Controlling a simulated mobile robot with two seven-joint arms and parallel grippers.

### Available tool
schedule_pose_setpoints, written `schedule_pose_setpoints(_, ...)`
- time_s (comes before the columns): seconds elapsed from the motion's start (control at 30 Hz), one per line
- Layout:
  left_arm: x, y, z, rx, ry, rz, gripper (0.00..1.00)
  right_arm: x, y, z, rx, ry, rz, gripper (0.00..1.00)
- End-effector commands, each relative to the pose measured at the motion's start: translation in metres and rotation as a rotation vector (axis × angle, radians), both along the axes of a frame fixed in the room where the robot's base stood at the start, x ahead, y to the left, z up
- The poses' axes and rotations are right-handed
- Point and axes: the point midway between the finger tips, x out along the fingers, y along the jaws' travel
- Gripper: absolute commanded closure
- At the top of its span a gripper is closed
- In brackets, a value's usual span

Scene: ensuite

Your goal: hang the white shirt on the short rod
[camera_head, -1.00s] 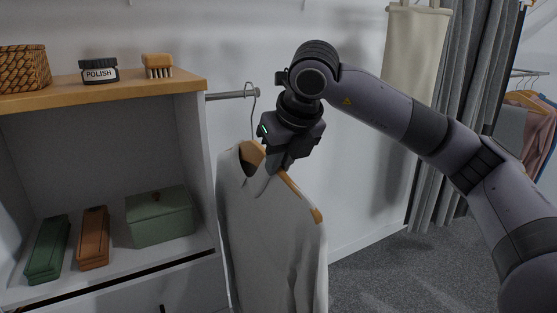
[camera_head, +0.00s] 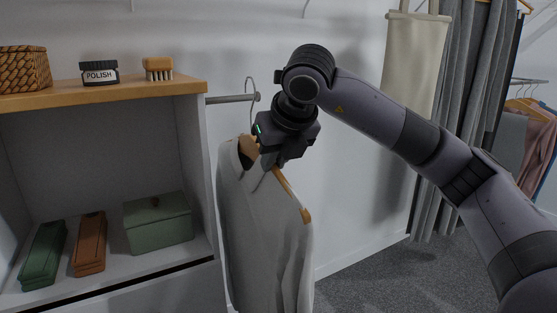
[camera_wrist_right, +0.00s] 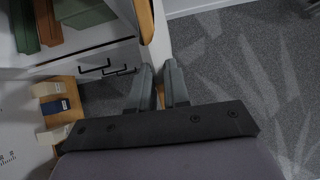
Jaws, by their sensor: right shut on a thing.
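The white shirt (camera_head: 262,230) hangs on a wooden hanger (camera_head: 284,184) with a thin metal hook (camera_head: 251,112). The short rod (camera_head: 230,98) sticks out of the shelf unit's right side and ends in a round cap. The hook's curve shows at the rod's outer end, close to the cap. I cannot tell whether it goes over the rod or only stands in front of it. My right gripper (camera_head: 272,162) is shut on the hanger near its middle. Its fingers also show in the right wrist view (camera_wrist_right: 160,84). My left gripper is not in view.
The shelf unit's wooden top (camera_head: 130,92) holds a basket (camera_head: 24,69), a polish jar (camera_head: 99,73) and a brush (camera_head: 158,68). Boxes lie on the shelf below. A cream bag (camera_head: 414,55) and grey curtain (camera_head: 462,100) are at the right. Carpet right of the shirt is clear.

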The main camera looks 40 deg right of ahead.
Motion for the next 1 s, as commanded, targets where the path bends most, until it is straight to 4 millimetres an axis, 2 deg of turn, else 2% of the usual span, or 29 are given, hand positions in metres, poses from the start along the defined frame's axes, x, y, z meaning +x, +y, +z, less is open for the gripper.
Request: schedule_pose_setpoints(1.0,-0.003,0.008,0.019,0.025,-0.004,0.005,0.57,0.070,-0.012,0.003,0.001,-0.003,0.000,1.00)
